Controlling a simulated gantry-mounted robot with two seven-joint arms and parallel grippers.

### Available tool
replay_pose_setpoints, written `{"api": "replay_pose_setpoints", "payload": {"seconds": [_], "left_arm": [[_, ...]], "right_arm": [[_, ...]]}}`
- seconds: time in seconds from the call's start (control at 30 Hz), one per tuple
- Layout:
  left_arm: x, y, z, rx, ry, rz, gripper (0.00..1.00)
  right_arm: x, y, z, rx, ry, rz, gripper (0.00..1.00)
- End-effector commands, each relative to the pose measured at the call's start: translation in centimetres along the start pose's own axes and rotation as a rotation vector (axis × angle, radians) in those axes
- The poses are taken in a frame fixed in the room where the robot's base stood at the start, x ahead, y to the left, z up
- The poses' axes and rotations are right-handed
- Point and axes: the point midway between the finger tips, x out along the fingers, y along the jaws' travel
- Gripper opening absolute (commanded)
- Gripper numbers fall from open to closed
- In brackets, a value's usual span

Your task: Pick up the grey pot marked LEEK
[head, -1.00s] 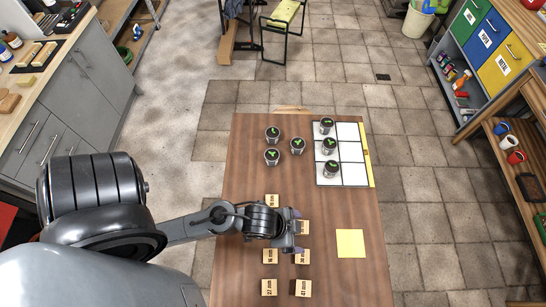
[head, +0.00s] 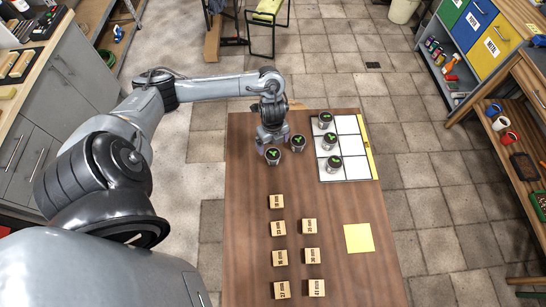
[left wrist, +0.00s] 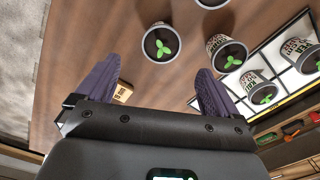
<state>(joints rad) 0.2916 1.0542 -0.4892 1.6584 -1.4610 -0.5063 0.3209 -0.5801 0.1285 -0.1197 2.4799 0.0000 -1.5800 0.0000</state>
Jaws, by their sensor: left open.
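Several grey pots with green leaf marks on dark tops show in the head view. One (head: 273,156) stands just in front of my left gripper, another (head: 298,142) just right of it; the gripper hides the spot behind. Three more (head: 330,141) stand in the left column of a white gridded tray (head: 357,143). I cannot read which is marked LEEK. My left gripper (left wrist: 155,88) is open and empty, pointing down over the table's far left. In the left wrist view a pot (left wrist: 160,43) lies ahead between the purple fingers, apart from them; another (left wrist: 227,52) is by the right finger.
Several wooden blocks with size labels (head: 280,228) and a yellow square (head: 359,238) lie on the nearer half of the brown table (head: 240,240). The table's middle is clear. A cabinet (head: 50,130) stands at left, shelves (head: 515,150) at right.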

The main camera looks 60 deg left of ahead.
Motion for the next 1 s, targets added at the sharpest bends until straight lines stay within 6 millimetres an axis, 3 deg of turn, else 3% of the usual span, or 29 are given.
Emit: {"api": "replay_pose_setpoints", "payload": {"seconds": [0.2, 0.53, 0.8, 1.0], "left_arm": [[3.2, 0.1, -0.1, -0.001, 0.004, 0.003, 0.95], [5.1, 0.0, 0.0, -0.002, 0.002, 0.003, 0.95], [8.6, -0.2, 0.2, -0.002, 0.002, 0.003, 0.95], [9.6, -0.2, 0.3, 0.000, 0.001, 0.001, 0.95]], "right_arm": [[0.8, 0.0, 0.2, 0.000, 0.000, 0.000, 0.43], [0.7, -0.2, 0.1, 0.007, 0.001, -0.006, 0.43], [0.2, -0.3, 0.0, 0.011, 0.003, -0.009, 0.43], [0.2, -0.3, 0.0, 0.011, 0.003, -0.009, 0.43]]}}
